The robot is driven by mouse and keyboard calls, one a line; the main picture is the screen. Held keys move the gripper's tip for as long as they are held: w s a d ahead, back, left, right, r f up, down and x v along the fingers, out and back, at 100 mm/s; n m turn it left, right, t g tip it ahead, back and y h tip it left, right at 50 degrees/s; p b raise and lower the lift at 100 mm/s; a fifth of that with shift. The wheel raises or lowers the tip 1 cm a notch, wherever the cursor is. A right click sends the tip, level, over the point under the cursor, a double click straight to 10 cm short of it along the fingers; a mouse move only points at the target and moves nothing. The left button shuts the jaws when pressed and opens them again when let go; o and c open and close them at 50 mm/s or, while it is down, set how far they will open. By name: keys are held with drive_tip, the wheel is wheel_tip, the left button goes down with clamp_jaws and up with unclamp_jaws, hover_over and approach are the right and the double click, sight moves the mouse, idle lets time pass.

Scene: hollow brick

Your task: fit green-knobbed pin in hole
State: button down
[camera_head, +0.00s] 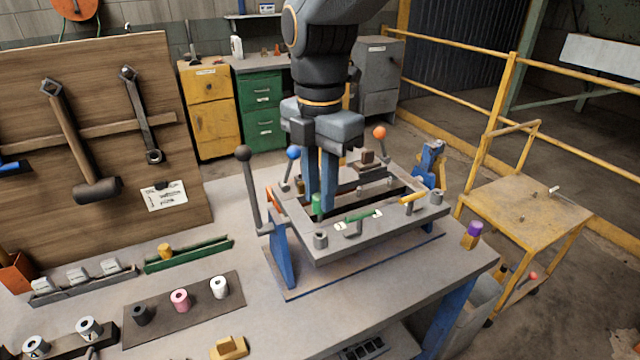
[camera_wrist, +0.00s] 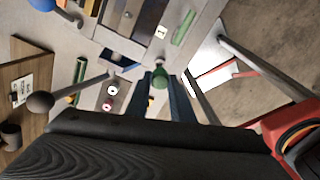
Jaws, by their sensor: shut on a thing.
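The green-knobbed pin (camera_head: 316,206) is between the fingertips of my gripper (camera_head: 323,205), at the front left part of a raised grey frame (camera_head: 378,235). In the wrist view its round green knob (camera_wrist: 160,76) shows between the two blue fingers of my gripper (camera_wrist: 161,82). The gripper is shut on the pin. The pin's lower end is hidden, and I cannot tell whether it is in a hole. A grey hollow cylinder (camera_head: 320,239) stands on the frame's near left corner, and another (camera_head: 436,197) on its right corner.
Levers with a black ball (camera_head: 243,153), a blue ball (camera_head: 293,152) and an orange ball (camera_head: 379,132) rise around the frame. A purple-capped piece (camera_head: 471,236) stands at the right table edge.

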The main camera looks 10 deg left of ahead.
sight(320, 213)
drive_tip(key=shift+f+b, duration=0.35)
drive_tip(key=shift+f, duration=0.3)
drive_tip(key=shift+f+b, duration=0.8)
drive_tip(key=shift+f, duration=1.15)
idle(0.4)
drive_tip(key=c, duration=1.5)
unclamp_jaws()
drive_tip(key=shift+o, duration=0.2)
wheel_tip(320, 213, up, 8)
drive_tip(key=shift+f+b, duration=0.1)
drive_tip(key=shift+b, duration=0.65)
drive_tip(key=shift+s, duration=0.1)
